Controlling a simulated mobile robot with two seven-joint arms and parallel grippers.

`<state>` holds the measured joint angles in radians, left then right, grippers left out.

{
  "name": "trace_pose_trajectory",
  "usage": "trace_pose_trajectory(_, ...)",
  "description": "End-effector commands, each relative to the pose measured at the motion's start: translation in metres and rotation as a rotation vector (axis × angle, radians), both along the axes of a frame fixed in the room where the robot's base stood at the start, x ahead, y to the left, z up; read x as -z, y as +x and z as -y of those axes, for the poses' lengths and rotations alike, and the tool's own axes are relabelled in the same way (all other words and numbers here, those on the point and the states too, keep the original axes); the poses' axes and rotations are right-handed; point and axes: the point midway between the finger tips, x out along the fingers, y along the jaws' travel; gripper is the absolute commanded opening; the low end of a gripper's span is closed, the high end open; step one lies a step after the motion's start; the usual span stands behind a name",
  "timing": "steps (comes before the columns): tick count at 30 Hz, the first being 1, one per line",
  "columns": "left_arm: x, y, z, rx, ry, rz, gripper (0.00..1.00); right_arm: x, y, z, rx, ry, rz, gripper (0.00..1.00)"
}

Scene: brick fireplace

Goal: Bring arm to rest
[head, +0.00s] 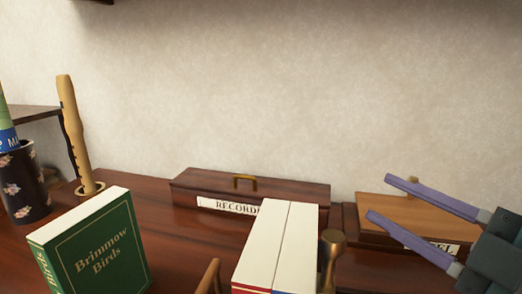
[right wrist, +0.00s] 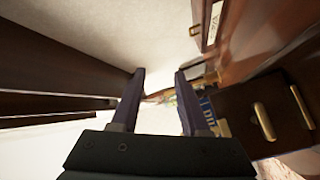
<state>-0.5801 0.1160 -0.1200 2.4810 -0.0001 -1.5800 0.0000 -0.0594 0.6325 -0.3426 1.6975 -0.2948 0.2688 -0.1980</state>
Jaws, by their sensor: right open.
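My right gripper (head: 379,196) comes in from the right edge of the head view. Its two purple fingers are apart, with nothing held between them. They are in front of or above a wooden-lidded box (head: 400,213) whose label is partly covered by the lower finger; the exact gap cannot be told. In the right wrist view the fingers (right wrist: 160,74) also stand apart, with blurred colourful items beyond them. My left gripper is in neither view.
A dark box (head: 300,203) labelled "RECORD…" stands against the wall. White-topped books (head: 275,245), a wooden knob-topped object (head: 331,250) and a green book (head: 95,250) stand in front. A wooden recorder (head: 75,130) stands upright left, beside a floral holder (head: 25,190).

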Motion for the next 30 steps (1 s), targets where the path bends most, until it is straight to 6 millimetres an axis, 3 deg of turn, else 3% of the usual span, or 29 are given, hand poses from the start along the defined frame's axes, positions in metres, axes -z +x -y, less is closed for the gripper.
trace_pose_trajectory(1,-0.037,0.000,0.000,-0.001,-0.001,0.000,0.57,-0.029,-0.001,0.001,0.092,0.059,-0.087,0.45)
trace_pose_trajectory(5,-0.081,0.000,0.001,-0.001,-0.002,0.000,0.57,-0.042,-0.014,0.014,0.335,0.186,-0.348,0.45)
trace_pose_trajectory(8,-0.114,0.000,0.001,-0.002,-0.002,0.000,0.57,-0.049,-0.042,0.024,0.509,0.275,-0.573,0.45)
trace_pose_trajectory(16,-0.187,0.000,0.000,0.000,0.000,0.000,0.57,-0.072,-0.157,0.028,0.853,0.418,-1.146,0.45)
trace_pose_trajectory(21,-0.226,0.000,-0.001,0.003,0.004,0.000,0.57,-0.108,-0.234,0.020,0.995,0.448,-1.449,0.45)
trace_pose_trajectory(30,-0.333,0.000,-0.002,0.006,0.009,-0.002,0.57,-0.214,-0.228,0.022,0.987,0.437,-1.426,0.45)
